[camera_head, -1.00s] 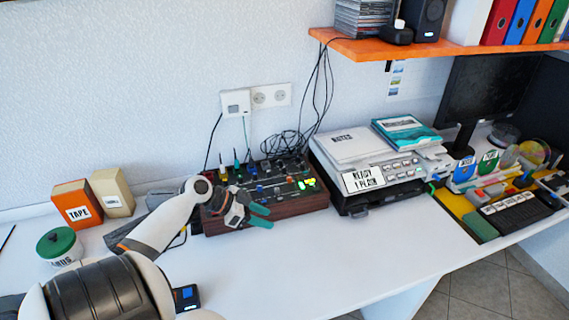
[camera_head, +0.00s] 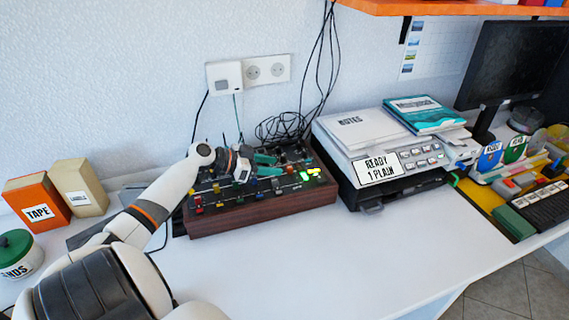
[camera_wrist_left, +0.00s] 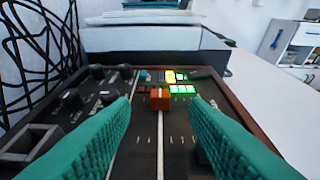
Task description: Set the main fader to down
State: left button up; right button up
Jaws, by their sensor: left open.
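The mixer (camera_head: 262,209) is a dark panel in a brown wooden case on the desk. In the left wrist view an orange fader cap (camera_wrist_left: 160,98) with a pale line stands on a long slot with tick marks, close to the lit green and yellow indicators (camera_wrist_left: 182,88). I cannot read a label that says main. My left gripper (camera_head: 268,165) hovers over the panel. Its teal fingers are open in the left wrist view (camera_wrist_left: 160,112), one on each side of the slot, with the cap between and ahead of them. Touching is not visible. My right gripper is not in view.
A printer (camera_head: 385,150) with papers and a book stands right of the mixer. Black cables (camera_head: 285,128) hang behind it. Tape and label boxes (camera_head: 38,200) are at the left. The desk front (camera_head: 330,255) is clear.

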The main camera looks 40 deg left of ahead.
aim_at(287, 168)
pick_arm(q)
jog(key=x, duration=0.5)
jog(key=shift+b, duration=0.4)
grip_shut()
